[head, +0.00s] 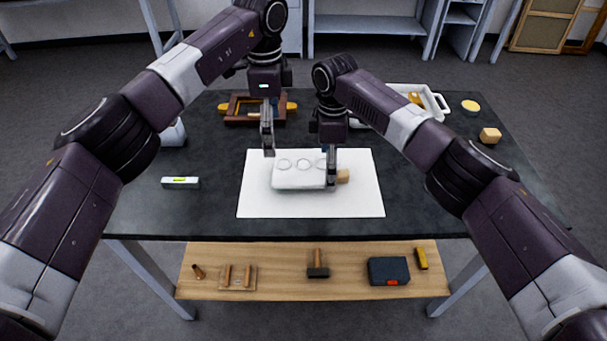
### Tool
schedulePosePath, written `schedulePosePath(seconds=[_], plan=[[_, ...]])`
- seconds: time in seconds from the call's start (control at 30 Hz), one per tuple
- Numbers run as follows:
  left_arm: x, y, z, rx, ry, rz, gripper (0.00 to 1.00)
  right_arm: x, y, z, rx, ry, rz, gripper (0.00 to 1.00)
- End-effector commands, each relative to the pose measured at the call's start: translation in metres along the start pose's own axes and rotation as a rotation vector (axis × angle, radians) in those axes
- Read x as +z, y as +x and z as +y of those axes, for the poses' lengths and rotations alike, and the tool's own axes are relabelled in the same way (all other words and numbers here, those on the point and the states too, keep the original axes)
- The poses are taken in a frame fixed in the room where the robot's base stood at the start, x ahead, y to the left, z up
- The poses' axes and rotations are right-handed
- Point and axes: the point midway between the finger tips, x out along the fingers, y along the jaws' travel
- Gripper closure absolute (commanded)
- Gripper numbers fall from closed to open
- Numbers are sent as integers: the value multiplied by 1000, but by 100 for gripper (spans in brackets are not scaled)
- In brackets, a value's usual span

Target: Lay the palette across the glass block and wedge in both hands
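The palette (298,178) is a white slab with round wells, lying level over the white sheet (360,203). A tan wooden piece (343,176), probably the wedge, shows at its right end. I cannot make out the glass block; it may be hidden under the palette. My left gripper (268,153) points down by the palette's far left corner, apparently apart from it. My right gripper (331,182) points down at the palette's right end, between it and the tan piece. The fingers of both are seen edge-on, so their opening and any grip cannot be told.
A spirit level (181,183) lies left on the dark table (215,215). A wooden frame (240,119) is at the back, a white tray (440,104) at the back right. A yellow disc (470,107) and a tan block (490,136) sit right. The table's front is clear.

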Motion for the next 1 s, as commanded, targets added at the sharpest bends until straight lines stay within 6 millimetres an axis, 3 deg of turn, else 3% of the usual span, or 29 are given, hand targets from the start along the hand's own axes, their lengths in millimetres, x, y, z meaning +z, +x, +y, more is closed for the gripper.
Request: schedulePosePath(seconds=[0.17, 0.6, 0.8, 1.0], plan=[[0, -3, 0, 2, 0, 0, 10, 0, -15, 1, 2, 0, 1, 11], [0, -3, 0, 1, 1, 0, 10, 0, -102, 1, 2, 0, 1, 11], [0, -3, 0, 1, 1, 0, 10, 0, -118, 0, 0, 1, 0, 11], [0, -3, 0, 1, 1, 0, 10, 0, -120, 0, 0, 0, 0, 11]])
